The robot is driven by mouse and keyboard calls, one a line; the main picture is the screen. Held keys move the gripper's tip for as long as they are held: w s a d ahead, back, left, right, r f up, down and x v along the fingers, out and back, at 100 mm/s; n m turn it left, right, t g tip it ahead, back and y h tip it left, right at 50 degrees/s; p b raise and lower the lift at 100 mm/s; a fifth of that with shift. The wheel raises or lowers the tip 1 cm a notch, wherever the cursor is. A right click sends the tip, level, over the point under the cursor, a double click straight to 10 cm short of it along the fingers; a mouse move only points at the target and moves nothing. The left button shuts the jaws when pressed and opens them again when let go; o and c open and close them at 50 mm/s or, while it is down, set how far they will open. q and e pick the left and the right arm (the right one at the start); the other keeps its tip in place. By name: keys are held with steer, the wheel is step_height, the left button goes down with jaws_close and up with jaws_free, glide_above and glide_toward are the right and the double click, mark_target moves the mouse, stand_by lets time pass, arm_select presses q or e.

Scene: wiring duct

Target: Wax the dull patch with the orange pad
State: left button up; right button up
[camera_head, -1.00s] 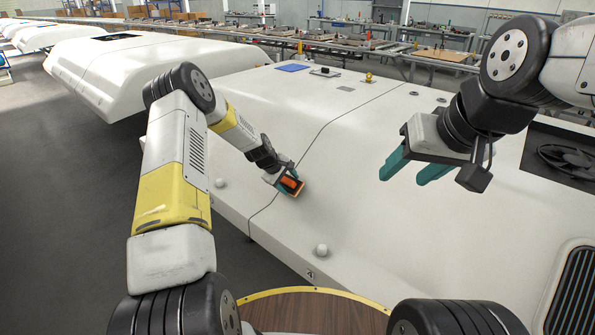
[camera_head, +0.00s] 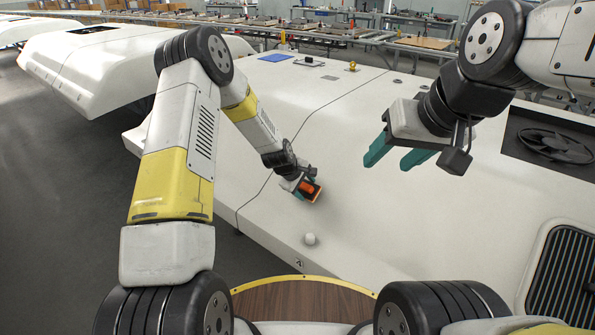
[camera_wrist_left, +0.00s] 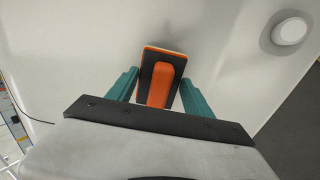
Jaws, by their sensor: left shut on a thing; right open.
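The orange pad (camera_head: 312,191), with a dark backing and an orange handle, is in my left gripper (camera_head: 304,187). In the left wrist view the teal fingers are shut on either side of the pad (camera_wrist_left: 160,76). The pad is at the white panel surface (camera_head: 370,215), right of the dark seam; I cannot tell if its face touches it. In the left wrist view a faint darker area (camera_wrist_left: 178,22) shows just beyond the pad; I cannot tell if this is the dull patch or a shadow. My right gripper (camera_head: 397,155) is open and empty above the panel.
A white round knob (camera_head: 310,239) stands on the panel in front of the pad. A blue sheet (camera_head: 276,58) and small items lie at its far end. A black fan recess (camera_head: 556,145) and a grille (camera_head: 567,275) are at the right. The panel's middle is clear.

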arm_select(q)
steer(key=shift+w+d+r, duration=1.05)
steer(key=shift+w+d, duration=0.1)
steer(key=shift+w, duration=0.15)
steer(key=shift+w+d+r, duration=1.05)
steer(key=shift+w+d, duration=0.05)
steer(key=shift+w, duration=0.15)
steer(key=o, duration=0.7)
steer(key=shift+c, duration=0.2)
steer(key=c, duration=0.8)
steer(key=shift+c, duration=0.2)
